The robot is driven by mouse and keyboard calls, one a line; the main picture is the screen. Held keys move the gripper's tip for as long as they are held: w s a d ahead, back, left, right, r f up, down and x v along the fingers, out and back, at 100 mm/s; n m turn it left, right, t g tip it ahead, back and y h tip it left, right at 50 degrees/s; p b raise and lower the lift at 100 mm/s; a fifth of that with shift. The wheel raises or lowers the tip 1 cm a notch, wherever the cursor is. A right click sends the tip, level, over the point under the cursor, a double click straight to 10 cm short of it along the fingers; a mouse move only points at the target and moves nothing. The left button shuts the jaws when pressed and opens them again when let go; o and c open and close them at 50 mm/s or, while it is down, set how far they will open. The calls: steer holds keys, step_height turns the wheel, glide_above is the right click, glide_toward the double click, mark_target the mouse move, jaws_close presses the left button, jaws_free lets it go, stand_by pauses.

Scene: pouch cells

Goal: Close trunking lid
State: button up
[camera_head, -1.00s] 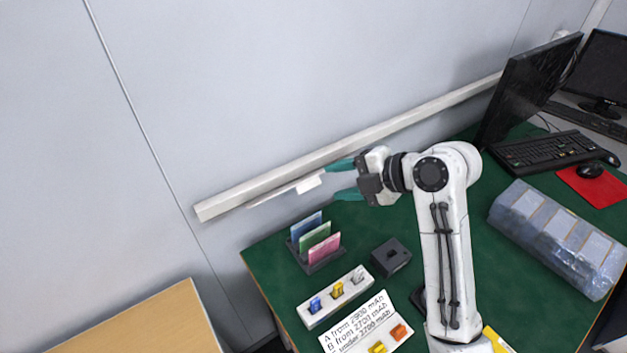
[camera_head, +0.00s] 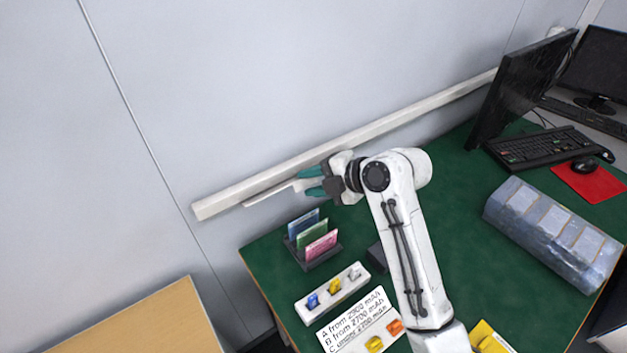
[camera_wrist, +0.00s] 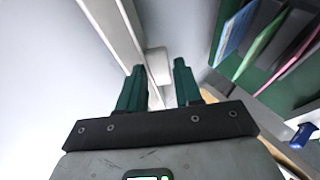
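The white trunking (camera_head: 400,117) runs along the wall behind the desk. Its lid (camera_head: 268,194) is a thin pale strip that hangs out along the lower edge at the left end. My gripper (camera_head: 306,182) is at the right part of this lid, with its teal fingers pointing left. In the wrist view the fingers are open (camera_wrist: 159,68), with a small white block (camera_wrist: 158,62) on the lid showing between and just beyond the tips. I cannot tell if a finger touches it.
A dark rack (camera_head: 318,258) with blue, green and pink pouches stands below my gripper. A white strip (camera_head: 352,298) with coloured clips, a label card and a blue-grey box (camera_head: 553,236) lie on the green desk (camera_head: 455,215). Monitors and a keyboard (camera_head: 548,147) are at the right.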

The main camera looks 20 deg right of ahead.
jaws_close()
steer(key=shift+w+r+g+p, duration=0.15)
steer(key=shift+r+g+p, duration=0.55)
steer(key=shift+p, duration=0.55)
steer(key=g+p, duration=0.1)
steer(key=m+g+h+p, duration=0.1)
steer(key=p, duration=0.1)
steer(key=shift+w+a+r, duration=0.1)
steer(key=shift+w+r, duration=0.25)
steer(key=shift+w+f+g, duration=0.1)
steer(key=shift+f+g, duration=0.05)
steer(key=shift+g, duration=0.35)
steer(key=shift+o, duration=1.7)
jaws_free()
steer(key=shift+w+r, duration=0.1)
steer(key=shift+r, duration=0.1)
